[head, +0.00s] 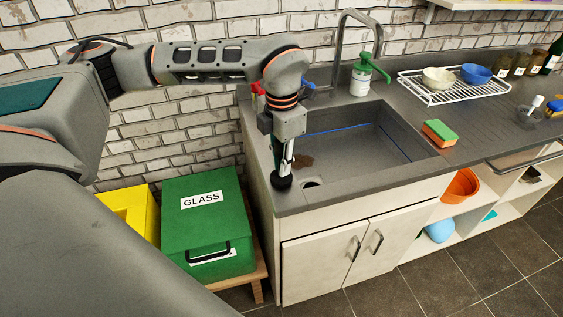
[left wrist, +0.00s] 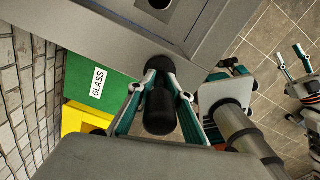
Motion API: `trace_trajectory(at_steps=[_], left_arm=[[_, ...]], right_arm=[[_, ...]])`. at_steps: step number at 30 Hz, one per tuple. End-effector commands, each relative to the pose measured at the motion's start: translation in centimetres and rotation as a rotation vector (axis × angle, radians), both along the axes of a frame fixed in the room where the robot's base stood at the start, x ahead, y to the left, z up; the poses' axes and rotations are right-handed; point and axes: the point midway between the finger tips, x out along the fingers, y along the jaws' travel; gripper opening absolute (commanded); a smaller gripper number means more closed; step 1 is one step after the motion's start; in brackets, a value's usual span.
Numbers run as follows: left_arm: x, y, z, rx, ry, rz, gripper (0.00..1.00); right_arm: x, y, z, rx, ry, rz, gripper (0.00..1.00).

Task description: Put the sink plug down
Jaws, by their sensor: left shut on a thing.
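My left gripper (head: 286,160) points down at the front left corner of the sink counter (head: 350,193). It is shut on the black sink plug (head: 282,182), which has a round, wide end. In the left wrist view the plug (left wrist: 160,110) sits between the two fingers, its far end over the counter's edge. I cannot tell whether it touches the counter. The sink basin (head: 365,150) with its drain hole lies just right of the gripper. My right gripper (left wrist: 296,62) shows at the right edge of the left wrist view, fingers apart and empty.
A green GLASS bin (head: 205,220) and a yellow bin (head: 135,210) stand left of the counter. A soap pump (head: 362,75) and tap (head: 345,40) are behind the basin. A sponge (head: 439,133) and dish rack (head: 450,92) are to the right.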

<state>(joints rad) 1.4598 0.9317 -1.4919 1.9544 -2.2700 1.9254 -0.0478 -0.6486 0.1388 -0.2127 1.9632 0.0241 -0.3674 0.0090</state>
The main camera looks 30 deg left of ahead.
Motion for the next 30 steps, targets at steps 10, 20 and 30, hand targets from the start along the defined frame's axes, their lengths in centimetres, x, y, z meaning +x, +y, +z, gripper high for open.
trace_trajectory(at_steps=[10,20,30], left_arm=[[0.0,0.0,-0.3,0.000,0.000,-0.001,0.37],[0.0,0.0,0.1,0.000,-0.001,0.000,0.37],[0.1,0.0,5.8,0.000,-0.005,0.000,0.37]], right_arm=[[-0.1,0.0,-0.3,-0.001,0.004,0.000,0.40],[-0.1,0.0,-0.1,-0.002,0.003,0.000,0.40],[0.0,0.0,0.0,-0.001,0.001,0.000,0.40]])
